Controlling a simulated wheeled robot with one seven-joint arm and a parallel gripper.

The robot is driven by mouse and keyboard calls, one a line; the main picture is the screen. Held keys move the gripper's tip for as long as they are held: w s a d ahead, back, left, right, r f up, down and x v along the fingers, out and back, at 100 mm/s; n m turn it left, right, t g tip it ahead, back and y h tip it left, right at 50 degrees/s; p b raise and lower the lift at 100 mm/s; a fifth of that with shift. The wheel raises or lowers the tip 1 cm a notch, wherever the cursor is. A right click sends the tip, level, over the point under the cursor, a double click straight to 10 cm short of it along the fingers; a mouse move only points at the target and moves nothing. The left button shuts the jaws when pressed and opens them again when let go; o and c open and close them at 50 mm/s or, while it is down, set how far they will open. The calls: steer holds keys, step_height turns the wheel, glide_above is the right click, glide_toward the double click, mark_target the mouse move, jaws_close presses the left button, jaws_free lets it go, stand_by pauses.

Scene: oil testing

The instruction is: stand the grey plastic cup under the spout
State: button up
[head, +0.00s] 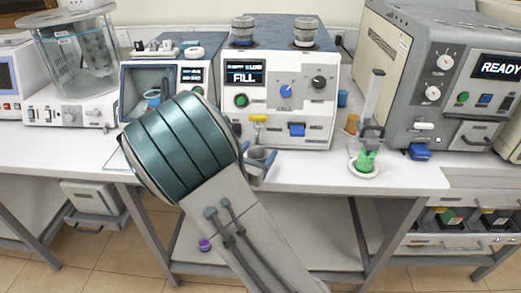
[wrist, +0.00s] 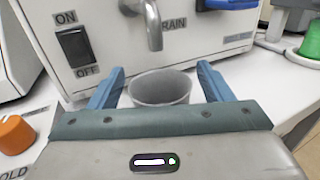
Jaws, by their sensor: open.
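The grey plastic cup (wrist: 160,90) stands upright between my gripper's two blue fingers in the wrist view, with a small gap on each side. My gripper (wrist: 160,70) is open around it. The grey metal spout (wrist: 153,27) comes down from the machine front, its end just above the cup's far rim in that view. I cannot tell whether it is exactly over the cup's mouth. In the head view the cup (head: 260,153) is partly hidden by my gripper (head: 268,162) and arm, in front of the machine marked FILL (head: 290,85). The cup's base is hidden.
An ON/OFF switch (wrist: 75,45) is left of the spout, and a blue lever (wrist: 230,4) right of it. An orange knob (wrist: 14,134) lies near the left. A stand with a green piece (head: 366,160) is to the right on the white bench (head: 410,180).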

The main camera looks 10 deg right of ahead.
steer(key=v, duration=1)
steer(key=s+d+m+g+y, duration=0.2)
steer(key=s+d+m+g, duration=1.05)
steer(key=m, duration=0.35)
steer(key=s+a+r+m+t+y, duration=0.1)
steer(key=s+a+r+m+y, duration=0.2)
steer(key=m+y, duration=0.6)
steer(key=s+a+m, duration=0.2)
steer(key=a+m, duration=0.1)
steer(key=shift+s+a+r+y, duration=0.2)
steer(key=shift+s+r+y, duration=0.1)
steer(key=shift+s, duration=0.1)
